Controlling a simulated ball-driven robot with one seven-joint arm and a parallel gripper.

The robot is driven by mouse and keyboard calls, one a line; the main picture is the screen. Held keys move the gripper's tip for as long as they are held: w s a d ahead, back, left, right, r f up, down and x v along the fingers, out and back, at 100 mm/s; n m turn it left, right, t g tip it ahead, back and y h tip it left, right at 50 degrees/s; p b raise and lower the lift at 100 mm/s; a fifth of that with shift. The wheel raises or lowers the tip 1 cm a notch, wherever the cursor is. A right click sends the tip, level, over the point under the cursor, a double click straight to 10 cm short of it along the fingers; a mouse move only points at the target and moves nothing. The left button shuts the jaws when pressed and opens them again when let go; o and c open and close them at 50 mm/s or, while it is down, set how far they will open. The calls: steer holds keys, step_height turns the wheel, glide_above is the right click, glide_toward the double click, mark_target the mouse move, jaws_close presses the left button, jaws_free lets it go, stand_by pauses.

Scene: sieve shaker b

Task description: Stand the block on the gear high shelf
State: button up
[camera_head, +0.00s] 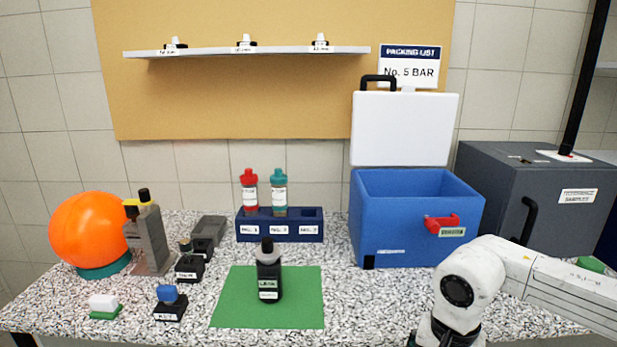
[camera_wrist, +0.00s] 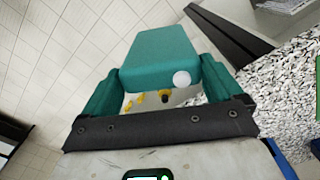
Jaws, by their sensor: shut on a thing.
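A teal block-like piece (camera_wrist: 160,52) with a round white spot shows in the wrist view. It lies between the teal fingers of my gripper (camera_wrist: 164,78), which is shut on it. The piece is tilted in the picture. My gripper and this piece are not in the head view, where only my white arm shows at lower right. A long wall shelf (camera_head: 220,52) hangs high on the tan board and holds three small dark items with white labels. The labels are too small to read, so I cannot tell whether this is the gear high shelf.
A blue case (camera_head: 400,225) with its lid up and a dark grey cabinet (camera_head: 535,195) stand at right. A bottle (camera_head: 268,275) stands on a green mat (camera_head: 235,300). A navy rack (camera_head: 280,232) holds two bottles. An orange ball (camera_head: 88,230) is at left.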

steer(key=s+a+f+n, duration=0.1)
steer(key=s+f+n, duration=0.2)
steer(key=f, duration=0.7)
steer(key=s+a+f+n, duration=0.1)
steer(key=s+f+n, duration=0.2)
steer(key=f, duration=0.8)
steer(key=shift+s, duration=1.15)
steer(key=shift+a, duration=0.1)
